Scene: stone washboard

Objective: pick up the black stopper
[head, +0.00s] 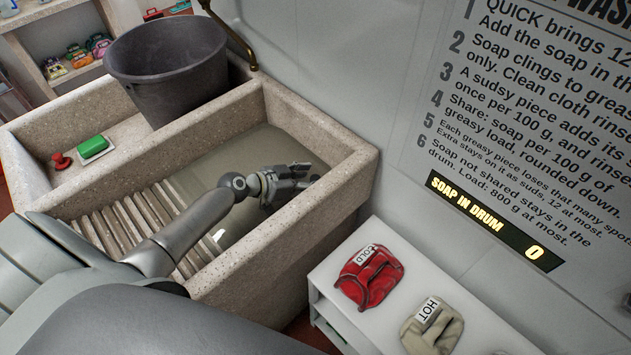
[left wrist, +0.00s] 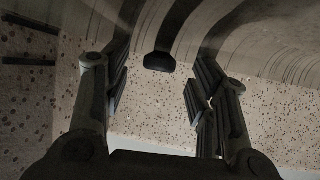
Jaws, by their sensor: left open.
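The black stopper (left wrist: 159,62) shows in the left wrist view as a small dark, round-edged piece near the speckled stone. It lies beyond my left gripper (left wrist: 153,90), between the lines of its two fingers and apart from them. The left gripper is open and empty. In the head view my left gripper (head: 292,182) is inside the right part of the stone basin (head: 335,190). I cannot make out the stopper there; the gripper or the water may hide it. My right gripper is not in view.
A dark grey bucket (head: 168,75) stands at the basin's back left. Green soap (head: 93,146) and a red knob-like piece (head: 61,160) lie on the left ledge.

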